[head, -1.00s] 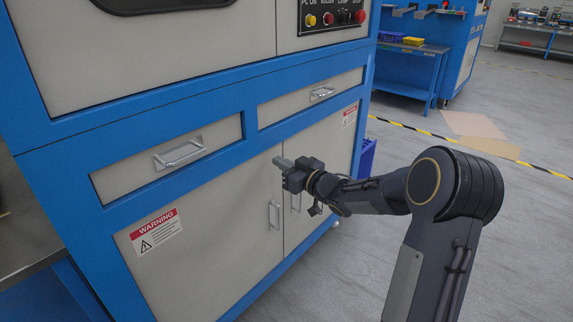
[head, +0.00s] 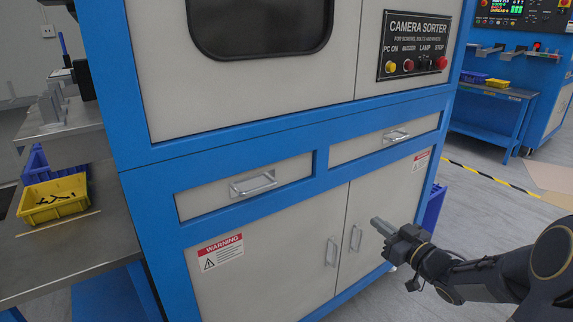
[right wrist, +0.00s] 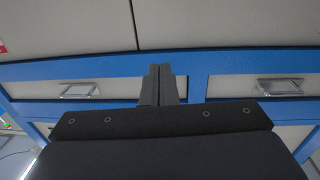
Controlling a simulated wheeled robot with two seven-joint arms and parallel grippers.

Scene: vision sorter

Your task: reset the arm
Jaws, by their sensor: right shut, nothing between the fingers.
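My right gripper (head: 378,224) shows in the head view at the lower right, in front of the machine's lower cabinet doors. Its fingers are together with nothing between them. In the right wrist view the closed fingers (right wrist: 161,84) stand upright in the middle, pointing toward the blue frame of the machine. My right arm (head: 490,278) reaches in from the right edge of the head view. My left gripper is in neither view.
The blue and grey camera sorter (head: 270,233) stands close in front, with drawer handles (head: 253,184) and door handles (head: 331,252) jutting out. A steel table (head: 75,252) at left holds a yellow bin (head: 52,200) with dark parts. Open floor (head: 490,200) lies to the right.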

